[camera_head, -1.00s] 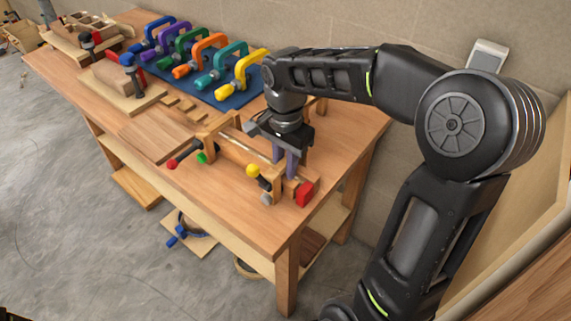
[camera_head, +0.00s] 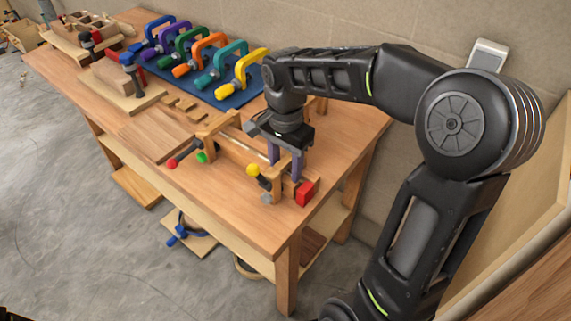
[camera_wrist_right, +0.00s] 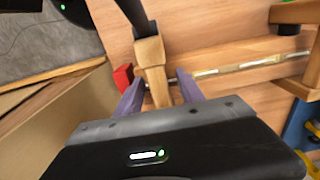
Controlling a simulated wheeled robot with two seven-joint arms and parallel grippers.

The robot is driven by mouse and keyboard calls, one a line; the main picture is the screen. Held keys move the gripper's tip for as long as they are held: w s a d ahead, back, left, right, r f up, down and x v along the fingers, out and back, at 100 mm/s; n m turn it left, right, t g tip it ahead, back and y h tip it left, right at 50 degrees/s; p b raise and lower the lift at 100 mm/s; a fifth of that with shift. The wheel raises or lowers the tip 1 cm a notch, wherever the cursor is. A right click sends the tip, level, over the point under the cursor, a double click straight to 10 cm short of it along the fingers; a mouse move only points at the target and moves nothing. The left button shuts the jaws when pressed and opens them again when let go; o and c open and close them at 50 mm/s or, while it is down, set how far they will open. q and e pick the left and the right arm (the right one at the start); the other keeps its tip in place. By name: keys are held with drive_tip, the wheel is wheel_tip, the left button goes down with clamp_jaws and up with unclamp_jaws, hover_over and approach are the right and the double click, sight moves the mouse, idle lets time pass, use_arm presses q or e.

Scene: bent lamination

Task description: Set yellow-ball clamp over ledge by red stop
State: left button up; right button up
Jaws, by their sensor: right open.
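The yellow-ball clamp has its yellow ball (camera_head: 253,169) and dark handle (camera_head: 264,183) toward the front of the bench, beside the red stop (camera_head: 305,193). Its wooden body shows in the right wrist view (camera_wrist_right: 152,63), between my finger tips. The ledge, a long wooden piece (camera_head: 235,152), runs back left from there. My right gripper (camera_head: 285,165) points down, open, with its purple fingers apart on either side of the clamp's wooden part. The red stop also shows in the right wrist view (camera_wrist_right: 123,77), left of the fingers. The clamp's contact with the ledge is partly hidden. My left gripper is out of view.
Several coloured C-clamps (camera_head: 205,60) stand on a blue mat (camera_head: 237,99) at the back. A red ball (camera_head: 172,164) and a green ball (camera_head: 202,157) sit at the fixture's left end. Bare bench top (camera_head: 228,205) lies in front.

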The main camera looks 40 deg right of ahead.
wheel_tip(320, 180, up, 8)
drive_tip(key=shift+f, duration=0.1)
idle(0.4)
wheel_tip(320, 180, up, 6)
drive_tip(key=p, duration=0.5)
idle(0.6)
wheel_tip(320, 180, up, 5)
drive_tip(key=p, duration=0.4)
drive_tip(key=shift+p, duration=0.4)
drive_tip(key=shift+f, duration=0.1)
idle(0.7)
